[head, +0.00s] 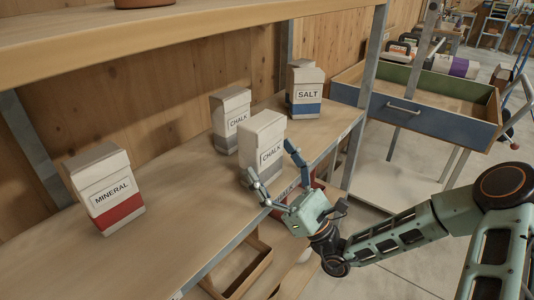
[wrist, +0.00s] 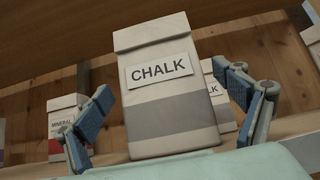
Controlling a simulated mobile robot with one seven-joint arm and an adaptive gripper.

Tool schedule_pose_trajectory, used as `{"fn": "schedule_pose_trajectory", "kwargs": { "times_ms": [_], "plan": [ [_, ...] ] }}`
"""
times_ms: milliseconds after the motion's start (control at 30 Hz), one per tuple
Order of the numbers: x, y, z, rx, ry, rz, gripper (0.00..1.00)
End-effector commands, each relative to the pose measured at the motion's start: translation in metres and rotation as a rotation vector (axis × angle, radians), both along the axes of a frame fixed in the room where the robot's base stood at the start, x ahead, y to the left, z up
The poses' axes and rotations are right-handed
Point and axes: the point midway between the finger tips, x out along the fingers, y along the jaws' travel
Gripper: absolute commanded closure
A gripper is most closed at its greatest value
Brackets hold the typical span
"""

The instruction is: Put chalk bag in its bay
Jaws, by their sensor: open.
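A white chalk bag (head: 263,135) with a grey band stands upright near the front edge of the shelf. It fills the middle of the wrist view (wrist: 168,85), label facing me. My gripper (head: 268,163) is open in front of this bag, with one finger towards each side; I cannot tell whether either finger touches it. A second bag labelled chalk (head: 231,120) stands behind it to the left. A dark label with partly hidden lettering (head: 285,188) shows below the shelf edge, behind my gripper; I cannot make out a bay clearly.
A mineral bag (head: 106,188) with a red band stands on the shelf (head: 165,245) to the left. A salt bag (head: 305,92) with a blue band stands farther back. An upper shelf (head: 160,40) hangs above. An open drawer (head: 440,121) lies to the right, past the metal post (head: 367,85).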

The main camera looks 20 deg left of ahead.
Motion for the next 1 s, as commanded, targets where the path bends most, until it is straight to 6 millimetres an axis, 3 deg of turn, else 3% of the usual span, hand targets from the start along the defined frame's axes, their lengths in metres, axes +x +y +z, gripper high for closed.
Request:
{"fn": "schedule_pose_trajectory", "kwargs": {
  "times_ms": [433, 633, 1000],
  "plan": [
    [-0.023, -0.059, -0.064, 0.002, 0.002, -0.003, 0.11],
    [-0.028, -0.069, -0.074, 0.001, 0.001, -0.001, 0.11],
    [-0.028, -0.069, -0.074, 0.001, 0.0, -0.001, 0.11]
  ]
}}
